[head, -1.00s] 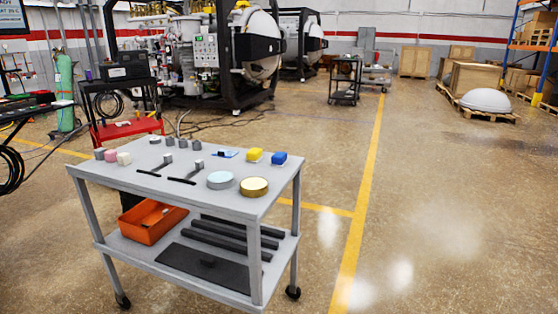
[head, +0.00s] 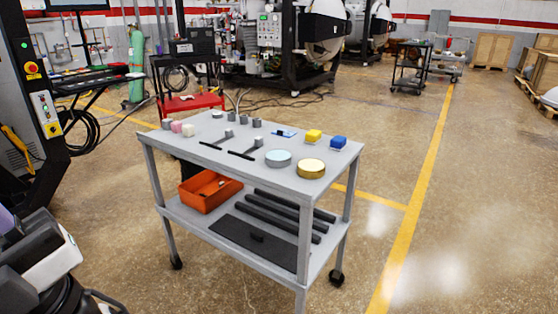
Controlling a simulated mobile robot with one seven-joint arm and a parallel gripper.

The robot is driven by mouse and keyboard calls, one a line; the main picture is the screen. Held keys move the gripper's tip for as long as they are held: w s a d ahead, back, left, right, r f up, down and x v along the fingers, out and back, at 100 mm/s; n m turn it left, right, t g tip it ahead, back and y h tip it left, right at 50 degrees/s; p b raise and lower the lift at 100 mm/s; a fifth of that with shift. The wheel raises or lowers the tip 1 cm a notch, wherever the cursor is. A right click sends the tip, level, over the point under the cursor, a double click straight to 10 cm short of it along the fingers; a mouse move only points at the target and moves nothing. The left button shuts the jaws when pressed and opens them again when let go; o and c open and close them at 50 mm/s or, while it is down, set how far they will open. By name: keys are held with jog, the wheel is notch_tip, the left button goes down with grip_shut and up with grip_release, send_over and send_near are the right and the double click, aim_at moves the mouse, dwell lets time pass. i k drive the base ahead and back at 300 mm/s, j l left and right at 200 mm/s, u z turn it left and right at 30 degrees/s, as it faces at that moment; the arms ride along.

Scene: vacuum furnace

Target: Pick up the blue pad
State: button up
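A small blue block-like pad (head: 338,142) sits on a pale base near the back right corner of the grey cart's top (head: 232,160). A yellow pad (head: 313,136) of like shape sits just to its left. A flat blue item (head: 284,133) with a dark part lies further left on the same top. My gripper is not in view. A white and dark grey part at the lower left looks like part of my arm, well apart from the cart.
The cart top also holds two round tins (head: 311,168), two dark-handled tools (head: 245,154) and several small cylinders. An orange bin (head: 210,190) and dark bars lie on its lower shelf. A control cabinet (head: 32,90) stands at left. Floor right of the cart is clear.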

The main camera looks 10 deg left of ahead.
aim_at(337, 143)
jog(key=i+l+u, duration=0.15)
jog(key=i+l, duration=0.15)
jog(key=i+l+u, duration=0.1)
jog(key=i+l, duration=0.2)
jog(key=l, duration=0.25)
jog(key=i+l+u, duration=0.15)
jog(key=l, duration=0.3)
jog(key=i+l+u, duration=0.15)
jog(key=i+l, duration=0.2)
jog(key=l, duration=0.15)
jog(key=i+l+u, duration=0.1)
jog(key=l, duration=0.45)
jog(key=i+l+u, duration=0.15)
jog(key=i+l, duration=0.15)
jog(key=l, duration=0.2)
jog(key=i+l+u, duration=0.15)
jog(key=l, duration=0.45)
jog(key=i+l+u, duration=0.1)
jog(key=l, duration=0.45)
jog(key=i, duration=0.1)
